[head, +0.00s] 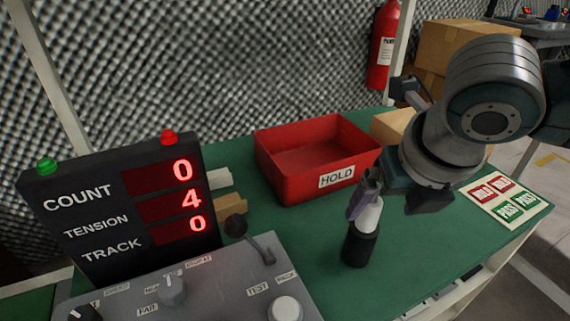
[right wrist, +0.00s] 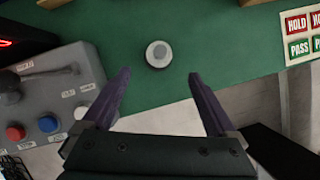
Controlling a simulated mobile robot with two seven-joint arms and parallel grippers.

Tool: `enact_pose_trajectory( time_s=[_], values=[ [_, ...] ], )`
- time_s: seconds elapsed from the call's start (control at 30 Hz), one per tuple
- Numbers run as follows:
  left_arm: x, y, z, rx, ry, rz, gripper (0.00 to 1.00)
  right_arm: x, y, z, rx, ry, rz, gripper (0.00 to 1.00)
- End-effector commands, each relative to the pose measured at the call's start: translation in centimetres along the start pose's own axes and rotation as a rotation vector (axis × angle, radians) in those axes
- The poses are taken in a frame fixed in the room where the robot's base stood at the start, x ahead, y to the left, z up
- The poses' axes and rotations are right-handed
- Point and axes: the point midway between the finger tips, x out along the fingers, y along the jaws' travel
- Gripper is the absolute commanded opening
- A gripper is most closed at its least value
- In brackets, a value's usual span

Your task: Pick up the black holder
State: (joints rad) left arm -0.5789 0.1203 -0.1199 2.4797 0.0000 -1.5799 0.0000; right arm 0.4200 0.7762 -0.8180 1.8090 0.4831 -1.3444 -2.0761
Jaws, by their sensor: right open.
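The black holder (head: 359,247) is a short dark cylinder standing upright on the green table, with a white, tapered piece rising from its top. In the right wrist view the holder (right wrist: 158,54) shows from above as a pale ring with a grey centre, just beyond the fingertips and between their lines. My right gripper (head: 362,205) has purple fingers and is open (right wrist: 160,74). In the head view a finger overlaps the white piece; whether they touch I cannot tell. My left gripper is not in view.
A red HOLD bin (head: 290,187) stands behind the holder. A grey control box (head: 215,290) and a black counter display (head: 120,205) are at left. A HOLD/PASS label sheet (head: 507,198) lies at right. Green table (head: 420,255) is clear right of the holder.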

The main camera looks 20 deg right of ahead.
Motion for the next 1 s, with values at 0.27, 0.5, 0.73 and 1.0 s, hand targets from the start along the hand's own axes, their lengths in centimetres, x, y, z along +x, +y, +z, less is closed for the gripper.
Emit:
enact_pose_trajectory(
  time_s=[0.27,0.5,0.73,1.0],
  values=[
    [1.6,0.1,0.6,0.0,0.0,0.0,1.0,3.6,0.1,-0.1,0.002,0.0,0.001,0.93],
    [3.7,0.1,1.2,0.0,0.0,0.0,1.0,7.3,0.5,-0.5,0.004,0.001,0.002,0.93],
    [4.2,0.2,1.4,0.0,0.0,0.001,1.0,8.7,0.5,-0.2,0.002,-0.001,0.001,0.93],
    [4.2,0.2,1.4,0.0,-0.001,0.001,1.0,8.6,0.5,-0.2,0.002,-0.001,0.002,0.8]
  ],
)
